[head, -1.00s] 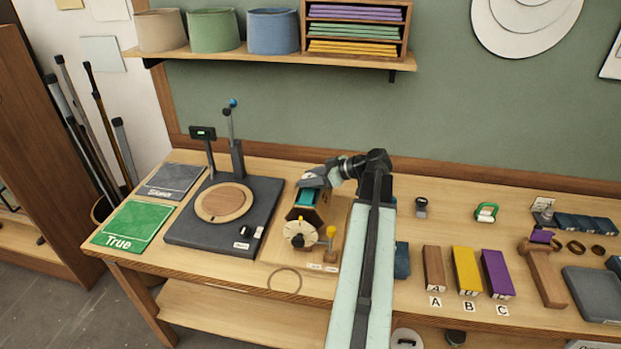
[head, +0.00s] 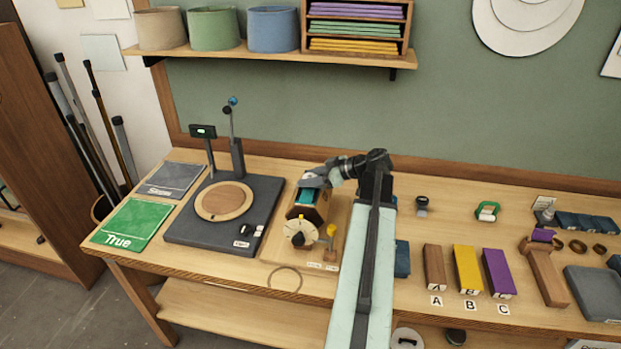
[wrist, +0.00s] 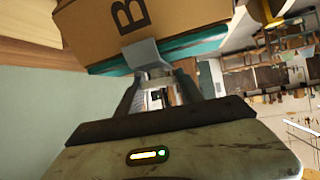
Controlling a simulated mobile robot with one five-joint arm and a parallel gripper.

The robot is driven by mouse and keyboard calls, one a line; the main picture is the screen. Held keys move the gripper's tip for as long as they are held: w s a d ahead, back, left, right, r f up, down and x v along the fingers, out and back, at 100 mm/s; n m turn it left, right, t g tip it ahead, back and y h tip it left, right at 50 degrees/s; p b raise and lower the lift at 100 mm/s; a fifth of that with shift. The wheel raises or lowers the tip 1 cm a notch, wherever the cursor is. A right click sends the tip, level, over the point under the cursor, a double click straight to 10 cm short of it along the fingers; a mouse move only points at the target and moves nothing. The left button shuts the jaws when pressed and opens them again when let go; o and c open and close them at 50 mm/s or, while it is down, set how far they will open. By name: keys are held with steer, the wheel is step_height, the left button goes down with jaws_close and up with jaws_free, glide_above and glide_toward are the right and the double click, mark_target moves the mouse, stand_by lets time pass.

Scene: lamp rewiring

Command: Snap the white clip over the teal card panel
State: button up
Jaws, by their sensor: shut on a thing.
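The teal card panel (head: 307,198) sits on top of a wooden block-like holder on the bench. My gripper (head: 314,182) is right at its back upper edge. In the wrist view the panel's teal edge (wrist: 185,47) runs beside a brown face marked B (wrist: 115,28). My gripper (wrist: 155,88) is shut on a pale grey-white piece, which looks like the white clip (wrist: 146,54). The clip's flared end lies against the brown face and teal edge. I cannot tell whether it is seated over the panel. The head view hides the clip behind my gripper.
A cream dial (head: 300,233) and a yellow-topped post (head: 331,232) stand at the holder's front. A dark base with a round wooden plate (head: 223,202) and uprights is to the left. Blocks A, B and C (head: 467,270) stand to the right. A shelf (head: 285,57) hangs above.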

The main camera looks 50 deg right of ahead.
steer(key=shift+f+b, duration=0.5)
stand_by(0.7)
stand_by(0.4)
steer(key=o, duration=1.9)
steer(key=shift+r, duration=0.1)
step_height(320, 180, up, 8)
steer(key=p, duration=0.8)
